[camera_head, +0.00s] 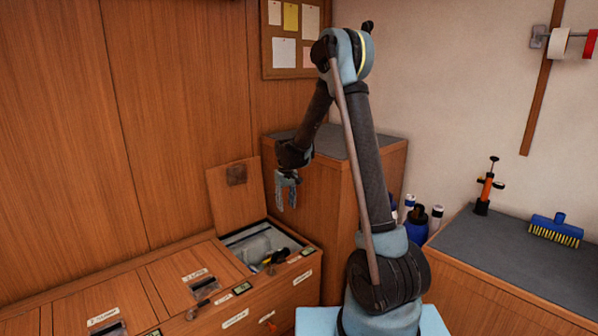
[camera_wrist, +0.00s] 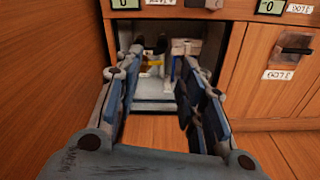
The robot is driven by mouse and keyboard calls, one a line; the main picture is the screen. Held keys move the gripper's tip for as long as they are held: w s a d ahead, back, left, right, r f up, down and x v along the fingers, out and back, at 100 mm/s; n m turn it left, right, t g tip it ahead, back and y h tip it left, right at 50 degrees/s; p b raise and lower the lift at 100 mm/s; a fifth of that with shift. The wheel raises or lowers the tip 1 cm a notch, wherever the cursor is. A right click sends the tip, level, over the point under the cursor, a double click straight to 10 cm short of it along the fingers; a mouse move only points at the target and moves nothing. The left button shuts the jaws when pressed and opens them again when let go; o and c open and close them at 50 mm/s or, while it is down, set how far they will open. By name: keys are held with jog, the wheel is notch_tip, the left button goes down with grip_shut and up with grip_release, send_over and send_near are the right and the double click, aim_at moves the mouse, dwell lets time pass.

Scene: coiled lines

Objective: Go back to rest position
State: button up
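My gripper (camera_head: 287,190) hangs at the end of my raised arm, in front of the tall wooden cabinet and above the open bench compartment. In the wrist view my gripper (camera_wrist: 162,75) has its two blue-grey fingers spread wide apart. Nothing is held between them. The open compartment (camera_wrist: 155,105) shows beyond the fingers, with dark, yellow and whitish items inside. In the head view its raised lid (camera_head: 235,192) leans back by the wall panel, and yellow and black items (camera_head: 275,257) lie in the compartment.
The tall cabinet (camera_head: 330,180) stands close behind my gripper. A wooden bench (camera_head: 180,285) with labelled lids runs along the left. At right a grey-topped counter (camera_head: 500,255) holds an orange pump (camera_head: 485,190) and a blue brush (camera_head: 556,230). Dark blue bottles (camera_head: 416,222) stand beside my arm.

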jog(key=s+d+r+m, duration=0.3)
jog(key=s+d+r, duration=1.2)
jog(key=s, duration=0.4)
jog(key=s+d+f+m, duration=0.1)
jog(key=s+d+f, duration=0.1)
jog(key=s, duration=0.5)
jog(key=s+d+f+t, duration=0.1)
jog(key=s+d, duration=0.3)
jog(key=s, duration=0.4)
jog(key=s+d+f+m, duration=0.1)
jog(key=s+d+f, duration=0.2)
jog(key=s, duration=0.4)
jog(key=shift+s+d+f+m, duration=0.15)
jog(key=shift+d+f+m, duration=0.2)
jog(key=shift+f, duration=0.1)
jog(key=shift+c, duration=0.3)
